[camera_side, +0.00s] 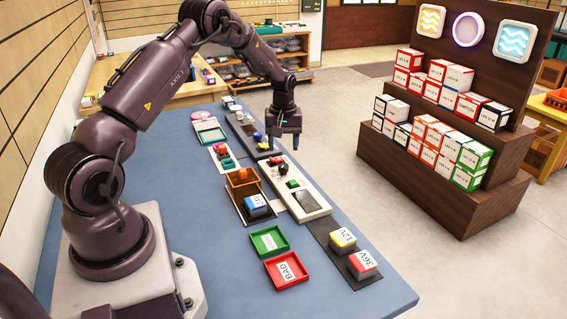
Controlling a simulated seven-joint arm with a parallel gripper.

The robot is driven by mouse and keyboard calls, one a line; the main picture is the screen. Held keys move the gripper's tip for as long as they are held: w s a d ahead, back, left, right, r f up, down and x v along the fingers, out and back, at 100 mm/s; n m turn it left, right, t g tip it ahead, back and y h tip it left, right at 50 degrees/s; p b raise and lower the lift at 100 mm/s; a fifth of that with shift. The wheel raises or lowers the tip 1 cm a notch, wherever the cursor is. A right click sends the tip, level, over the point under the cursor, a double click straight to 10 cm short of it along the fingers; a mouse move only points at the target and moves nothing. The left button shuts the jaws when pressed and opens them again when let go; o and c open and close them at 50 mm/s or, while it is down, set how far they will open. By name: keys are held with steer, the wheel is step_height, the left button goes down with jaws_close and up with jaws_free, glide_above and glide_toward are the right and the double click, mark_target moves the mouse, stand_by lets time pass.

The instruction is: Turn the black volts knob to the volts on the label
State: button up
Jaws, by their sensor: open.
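A white panel (309,201) lies on the blue table below my gripper. Small dark knobs sit at its far end; one black knob (282,169) shows there, but its pointer and any markings are too small to read. My gripper (283,146) points down just beyond the panel's far end, open, with its fingers apart and nothing seen between them. A label box with a blue top (256,202) stands on a dark board left of the panel; its text is too small to read surely. A yellow-topped box (342,239) reads 12V and a red-topped box (362,262) reads 36V.
A green tray (269,242) and a red tray (287,271) marked BAD lie near the front. An orange open box (241,180) stands left of the panel. More small devices line the table's far end. The table's right front corner is clear.

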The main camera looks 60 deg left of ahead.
mark_target(284, 165)
step_height(284, 165, down, 7)
steer(key=shift+r, duration=0.2)
steer(key=c, duration=0.9)
